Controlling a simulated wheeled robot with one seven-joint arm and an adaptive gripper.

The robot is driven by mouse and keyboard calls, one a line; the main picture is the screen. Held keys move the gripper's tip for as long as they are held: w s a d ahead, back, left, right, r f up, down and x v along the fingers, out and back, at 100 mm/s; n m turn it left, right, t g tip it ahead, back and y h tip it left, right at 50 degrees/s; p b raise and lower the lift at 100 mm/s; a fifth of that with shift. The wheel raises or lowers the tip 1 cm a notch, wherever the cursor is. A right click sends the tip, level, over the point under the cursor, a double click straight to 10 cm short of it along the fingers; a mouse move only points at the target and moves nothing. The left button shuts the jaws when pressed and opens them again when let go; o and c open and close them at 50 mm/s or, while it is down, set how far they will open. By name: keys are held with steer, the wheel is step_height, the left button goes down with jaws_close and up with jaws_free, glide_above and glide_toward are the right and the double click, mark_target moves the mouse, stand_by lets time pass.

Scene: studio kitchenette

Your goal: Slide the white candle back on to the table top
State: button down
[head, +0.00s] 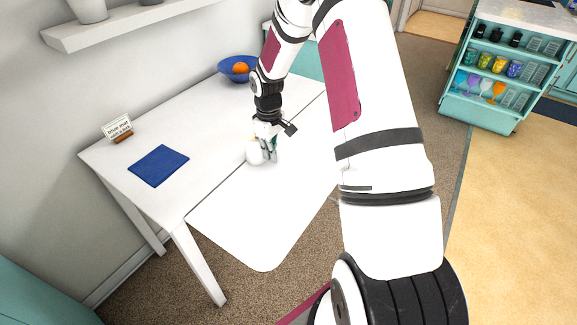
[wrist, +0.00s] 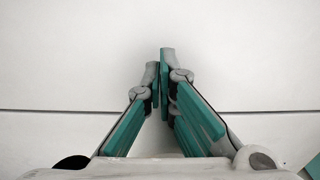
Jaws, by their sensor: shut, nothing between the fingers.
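The white candle (head: 254,154) is a small rounded white shape by the front edge of the white table top (head: 205,120), at the seam with a lower-right white panel (head: 265,225). White on white makes its exact overlap with the edge hard to tell. My gripper (head: 270,153) is shut and empty, fingers pointing down just right of the candle. I cannot tell whether they touch it. In the wrist view the gripper's green-padded fingers (wrist: 164,55) meet over a white surface crossed by a dark seam (wrist: 50,111). The candle does not show there.
A blue mat (head: 158,166) lies left on the table, with a small sign (head: 118,128) behind it. A blue bowl (head: 233,72) holding an orange fruit (head: 240,69) stands at the back. A shelf (head: 130,22) hangs on the wall. The table between mat and bowl is clear.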

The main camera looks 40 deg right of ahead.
steer(key=w+a+b, duration=0.1)
steer(key=w, duration=0.2)
steer(key=w+a+b, duration=0.1)
steer(key=w+b, duration=0.1)
steer(key=w, duration=0.2)
steer(key=w+a+b, duration=0.2)
steer(key=w, duration=0.1)
steer(key=shift+w+f, duration=0.15)
steer(key=shift+w, duration=0.2)
steer(key=shift+w+a+r+b, duration=0.2)
steer(key=shift+w+b, duration=0.15)
steer(key=shift+w, duration=0.2)
